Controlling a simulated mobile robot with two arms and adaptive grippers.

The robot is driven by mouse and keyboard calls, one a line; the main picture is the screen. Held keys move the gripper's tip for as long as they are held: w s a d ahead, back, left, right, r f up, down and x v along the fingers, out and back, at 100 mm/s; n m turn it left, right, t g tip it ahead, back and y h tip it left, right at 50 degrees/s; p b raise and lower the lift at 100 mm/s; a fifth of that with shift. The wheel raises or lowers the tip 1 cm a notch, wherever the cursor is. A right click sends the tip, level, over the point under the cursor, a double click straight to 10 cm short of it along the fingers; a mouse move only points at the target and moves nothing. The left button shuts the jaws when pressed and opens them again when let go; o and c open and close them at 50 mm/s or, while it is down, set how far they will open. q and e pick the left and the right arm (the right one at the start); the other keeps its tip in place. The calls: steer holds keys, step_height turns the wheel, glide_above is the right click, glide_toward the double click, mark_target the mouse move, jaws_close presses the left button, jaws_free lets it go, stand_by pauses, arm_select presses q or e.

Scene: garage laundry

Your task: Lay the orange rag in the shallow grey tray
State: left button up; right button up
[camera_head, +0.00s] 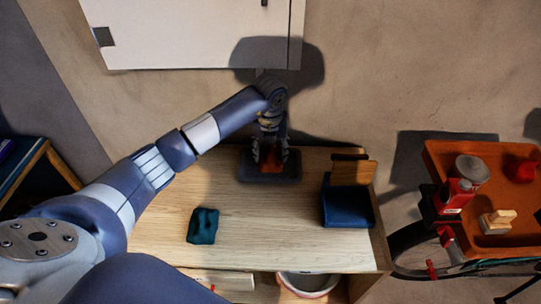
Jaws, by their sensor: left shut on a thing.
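The orange rag (269,163) shows between the fingers of my left gripper (270,158), which points down and is shut on it. The shallow grey tray (285,177) lies at the back of the wooden bench top, directly below the gripper. The rag is over the tray or inside it; from this angle I cannot tell whether it touches the tray floor. My left arm reaches in from the left and hides part of the bench's back edge. My right gripper is not in view.
A dark teal cloth (203,226) lies on the bench (265,230). A blue and wooden holder (347,205) stands at the bench's right end. An orange tray (495,190) at the right carries a red lantern-like object (461,187) and a brush (497,221). A white cabinet (190,35) hangs above.

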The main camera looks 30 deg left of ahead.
mark_target(271, 155)
arm_select(q)
step_height(271, 155, down, 2)
steer(key=shift+s+d+f, duration=0.1)
steer(key=shift+f, duration=0.2)
steer(key=shift+f, duration=0.15)
steer(key=o, duration=1)
steer(key=shift+r, duration=0.6)
steer(key=r, duration=0.3)
steer(key=s+r+b, duration=0.1)
steer(key=r, duration=0.7)
steer(key=shift+s+d, duration=0.3)
steer(key=shift+d, duration=0.1)
